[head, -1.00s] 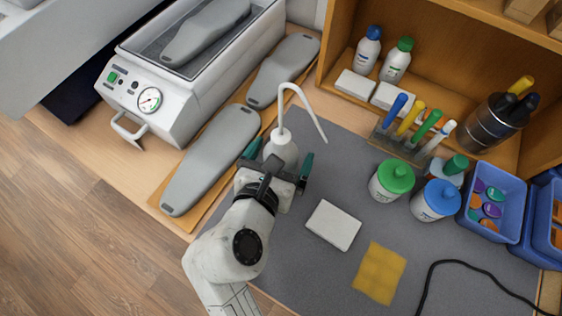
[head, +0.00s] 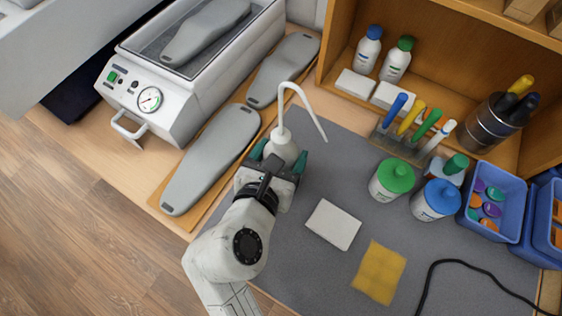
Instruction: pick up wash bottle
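The wash bottle (head: 281,144) is white with a long bent spout. It stands on the grey mat (head: 330,165) near the mat's left edge in the head view. My gripper (head: 279,156) reaches it from the near side, with one green-tipped finger on each side of its body. The fingers appear to press against the bottle. The lower part of the bottle is hidden behind my gripper.
Grey insole forms (head: 211,160) lie just left of the bottle, beside a heater box (head: 170,108) with a gauge. A white block (head: 333,224), a yellow cloth (head: 379,272), a green-lidded jar (head: 392,180) and a pen rack (head: 405,145) are to the right.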

